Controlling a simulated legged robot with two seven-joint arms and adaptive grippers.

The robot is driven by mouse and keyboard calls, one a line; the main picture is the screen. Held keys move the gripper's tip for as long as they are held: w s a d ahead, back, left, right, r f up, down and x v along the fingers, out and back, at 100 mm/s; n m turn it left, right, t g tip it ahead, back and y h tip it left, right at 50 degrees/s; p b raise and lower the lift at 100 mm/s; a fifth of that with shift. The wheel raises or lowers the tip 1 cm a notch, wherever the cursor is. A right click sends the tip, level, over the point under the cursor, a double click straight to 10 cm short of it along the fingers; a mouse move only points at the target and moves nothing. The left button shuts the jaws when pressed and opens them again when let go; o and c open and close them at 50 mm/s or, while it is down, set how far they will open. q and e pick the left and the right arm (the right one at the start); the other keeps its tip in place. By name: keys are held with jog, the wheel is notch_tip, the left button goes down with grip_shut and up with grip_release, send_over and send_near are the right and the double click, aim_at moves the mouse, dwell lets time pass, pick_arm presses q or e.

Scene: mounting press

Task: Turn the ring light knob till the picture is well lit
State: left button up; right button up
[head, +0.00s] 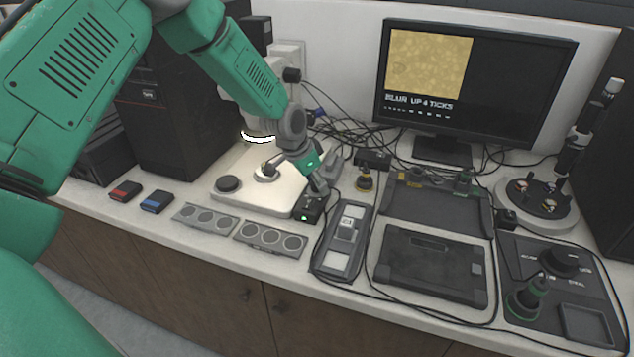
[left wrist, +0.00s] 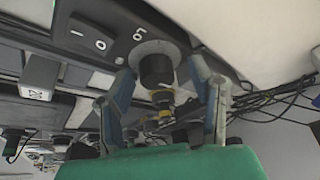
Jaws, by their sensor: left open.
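The ring light (head: 258,138) glows white under the microscope. The monitor (head: 476,85) shows a yellow, grainy picture and "BLUR UP 4 TICKS". My right gripper is not in view.
A grey device (head: 342,242) stands just right of the box, and loose cables lie behind it. Two grey trays with round wells (head: 270,239) lie at the front left. Red (head: 125,191) and blue (head: 157,202) blocks lie farther left.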

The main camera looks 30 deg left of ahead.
pick_arm(q)
jog(key=v, duration=1.1)
jog(key=shift+r, duration=0.35)
jog(key=shift+s, duration=0.1)
dwell(1.0)
